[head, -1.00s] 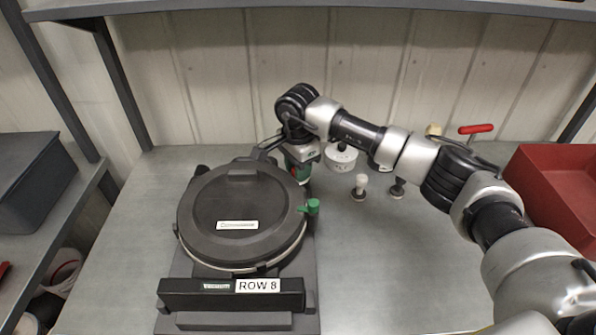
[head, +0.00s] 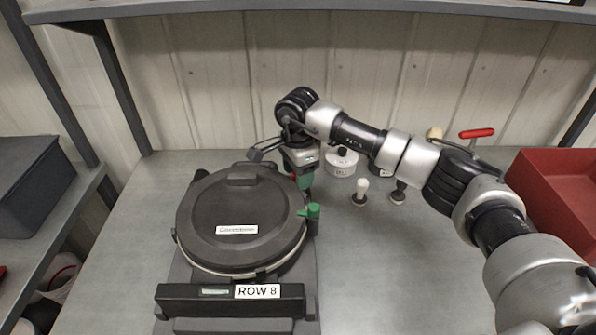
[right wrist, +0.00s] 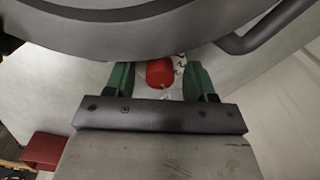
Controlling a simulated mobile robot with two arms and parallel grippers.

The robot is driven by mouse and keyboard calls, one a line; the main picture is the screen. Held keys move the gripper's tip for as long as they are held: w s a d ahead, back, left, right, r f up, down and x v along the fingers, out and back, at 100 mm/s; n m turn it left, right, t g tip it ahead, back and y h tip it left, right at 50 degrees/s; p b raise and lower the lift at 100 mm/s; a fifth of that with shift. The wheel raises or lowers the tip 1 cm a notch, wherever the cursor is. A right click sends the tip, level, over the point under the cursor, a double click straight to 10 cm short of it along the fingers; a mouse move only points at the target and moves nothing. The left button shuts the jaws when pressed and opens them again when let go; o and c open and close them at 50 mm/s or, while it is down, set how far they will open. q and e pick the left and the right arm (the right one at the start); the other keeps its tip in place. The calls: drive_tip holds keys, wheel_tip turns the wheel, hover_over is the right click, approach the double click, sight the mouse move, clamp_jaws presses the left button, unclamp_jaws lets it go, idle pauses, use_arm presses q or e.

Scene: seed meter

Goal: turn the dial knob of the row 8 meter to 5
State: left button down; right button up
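The row 8 meter (head: 230,291) stands on the bench at left of centre, with a round dark lid and a white ROW 8 label on its front. My right gripper (head: 303,181) is at the meter's back right side, fingers pointing down. In the right wrist view its two green fingers (right wrist: 158,82) stand apart on either side of a red knob (right wrist: 160,72), with gaps on both sides. White dial marks show beside the knob; the number it points to cannot be read. A green lever (head: 313,210) sticks out at the lid's right side. My left gripper is not in view.
A white round container (head: 341,166), a white-topped knob piece (head: 361,188) and a red-handled tool (head: 476,133) stand behind and right. A red bin (head: 562,195) is at the right edge. A shelf (head: 330,8) hangs above.

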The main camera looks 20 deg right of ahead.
drive_tip(key=shift+r, duration=0.1)
wheel_tip(320, 180, up, 11)
drive_tip(key=b, duration=0.2)
drive_tip(key=shift+f, duration=0.2)
idle(0.3)
wheel_tip(320, 180, down, 11)
drive_tip(key=n+p, duration=0.2)
drive_tip(key=n, duration=0.1)
drive_tip(key=shift+n+p, duration=0.3)
drive_tip(key=shift+p, duration=0.05)
